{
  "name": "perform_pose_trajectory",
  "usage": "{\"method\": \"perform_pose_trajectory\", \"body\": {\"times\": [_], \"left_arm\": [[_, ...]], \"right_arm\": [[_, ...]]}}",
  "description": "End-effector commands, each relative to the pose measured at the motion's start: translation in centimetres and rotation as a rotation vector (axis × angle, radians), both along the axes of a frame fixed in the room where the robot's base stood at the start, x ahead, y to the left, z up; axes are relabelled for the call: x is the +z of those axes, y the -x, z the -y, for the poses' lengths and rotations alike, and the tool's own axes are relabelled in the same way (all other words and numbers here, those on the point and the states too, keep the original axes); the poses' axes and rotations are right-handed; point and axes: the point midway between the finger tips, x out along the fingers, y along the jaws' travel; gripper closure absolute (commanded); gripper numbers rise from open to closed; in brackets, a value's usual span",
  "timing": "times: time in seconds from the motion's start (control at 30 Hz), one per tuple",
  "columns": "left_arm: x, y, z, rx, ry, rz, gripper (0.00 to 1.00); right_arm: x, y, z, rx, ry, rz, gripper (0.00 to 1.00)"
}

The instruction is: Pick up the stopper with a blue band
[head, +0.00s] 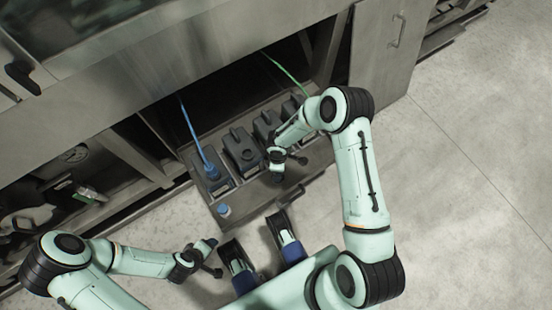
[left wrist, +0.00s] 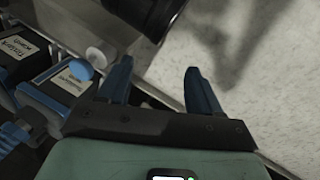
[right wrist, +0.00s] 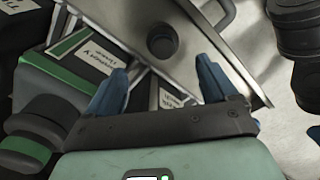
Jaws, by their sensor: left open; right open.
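A small blue stopper (head: 223,209) sits on the front ledge of the metal tray, in front of the canister with the blue hose. In the left wrist view a blue round piece with a pale disc beside it, likely this stopper (left wrist: 80,69), lies left of the fingers; its band is not clear. My left gripper (head: 214,258) is open and empty, low and apart from the stopper; its fingers show in the left wrist view (left wrist: 158,88). My right gripper (head: 290,166) is open over the tray's right part; a dark round stopper (right wrist: 162,41) shows beyond its fingers (right wrist: 160,90).
Several dark labelled canisters (head: 241,150) stand in a metal tray (head: 252,197) under the washer. A blue hose (head: 190,125) enters one canister; a green hose (head: 286,70) runs to the right. A green-trimmed canister (right wrist: 55,85) is close to my right gripper. Floor at right is clear.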

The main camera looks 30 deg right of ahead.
Motion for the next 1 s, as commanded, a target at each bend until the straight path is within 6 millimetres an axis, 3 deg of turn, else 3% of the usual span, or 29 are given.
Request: {"method": "perform_pose_trajectory", "body": {"times": [0.1, 0.33, 0.6, 0.93, 1.0], "left_arm": [[-0.7, -0.9, -0.5, 0.009, -0.012, 0.023, 0.36], [-1.2, -1.6, -0.8, 0.017, -0.02, 0.041, 0.36], [-2.6, -3.3, -1.8, 0.036, -0.044, 0.083, 0.36], [-2.6, -3.5, -2.0, 0.039, -0.048, 0.09, 0.36], [-2.6, -3.5, -2.0, 0.039, -0.047, 0.089, 0.36]], "right_arm": [[-2.1, 0.0, 0.0, 0.0, -0.001, -0.002, 0.14], [-3.7, 0.2, 0.0, 0.0, -0.001, -0.001, 0.14], [-7.6, 0.6, -0.1, -0.002, -0.003, -0.002, 0.14], [-8.0, 0.6, -0.1, -0.002, -0.002, 0.001, 0.14], [-8.0, 0.6, -0.1, -0.002, -0.002, 0.001, 0.37]]}}
